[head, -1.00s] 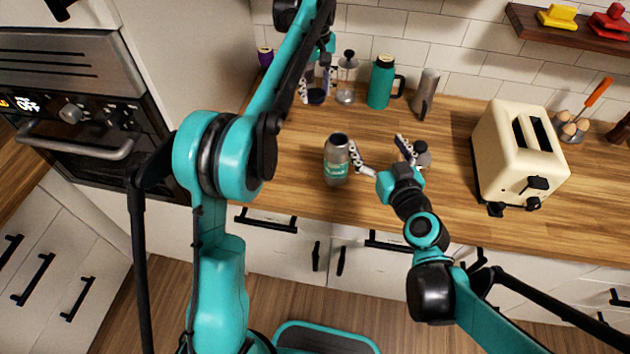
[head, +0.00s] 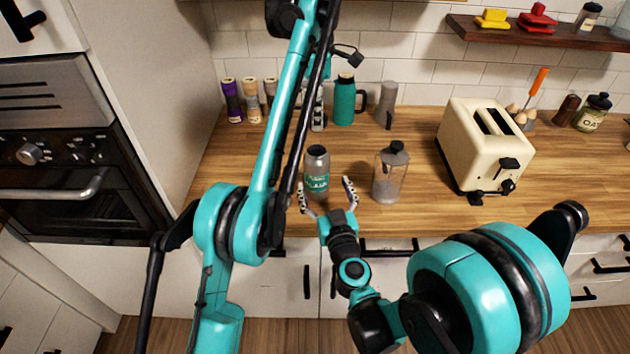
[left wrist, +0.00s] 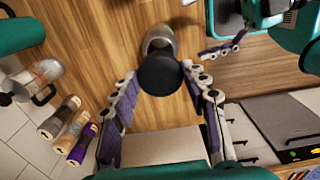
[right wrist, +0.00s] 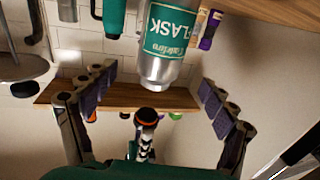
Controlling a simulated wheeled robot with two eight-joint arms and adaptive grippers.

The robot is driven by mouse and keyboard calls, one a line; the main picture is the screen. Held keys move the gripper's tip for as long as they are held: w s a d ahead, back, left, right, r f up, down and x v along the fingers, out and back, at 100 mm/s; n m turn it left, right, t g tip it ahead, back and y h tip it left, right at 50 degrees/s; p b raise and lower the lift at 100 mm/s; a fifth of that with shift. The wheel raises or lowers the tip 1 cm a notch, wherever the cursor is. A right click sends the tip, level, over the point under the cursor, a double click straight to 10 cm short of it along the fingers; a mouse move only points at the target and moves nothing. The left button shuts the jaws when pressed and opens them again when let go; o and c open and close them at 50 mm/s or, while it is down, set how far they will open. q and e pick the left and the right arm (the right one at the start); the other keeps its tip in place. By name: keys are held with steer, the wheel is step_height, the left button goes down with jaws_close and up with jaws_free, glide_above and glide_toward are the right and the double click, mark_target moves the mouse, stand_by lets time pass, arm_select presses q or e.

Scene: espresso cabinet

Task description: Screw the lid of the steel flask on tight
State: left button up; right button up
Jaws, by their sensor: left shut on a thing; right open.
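The steel flask (head: 316,180) stands upright on the counter, with a teal label and a dark top end. In the right wrist view the flask (right wrist: 166,35) appears upside down, untouched between the finger directions. My left gripper (head: 316,118) is above and behind it, partly hidden by my arm. It is shut on the black lid (left wrist: 160,75), which covers part of the flask in the left wrist view. The lid, with an orange ring, also shows in the right wrist view (right wrist: 147,114), apart from the flask's neck. My right gripper (head: 326,195) is open in front of the flask.
A teal jug (head: 344,103), a grey bottle (head: 387,104) and several spice jars (head: 232,101) line the back wall. A cream toaster (head: 487,145) stands to the right. Counter left of the flask is clear.

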mark_target(314, 156)
steer(key=shift+w, duration=0.15)
steer(key=x, duration=1.1)
steer(key=shift+w+a, duration=0.15)
steer(key=shift+w, duration=0.2)
steer(key=c, duration=1.9)
jaws_close()
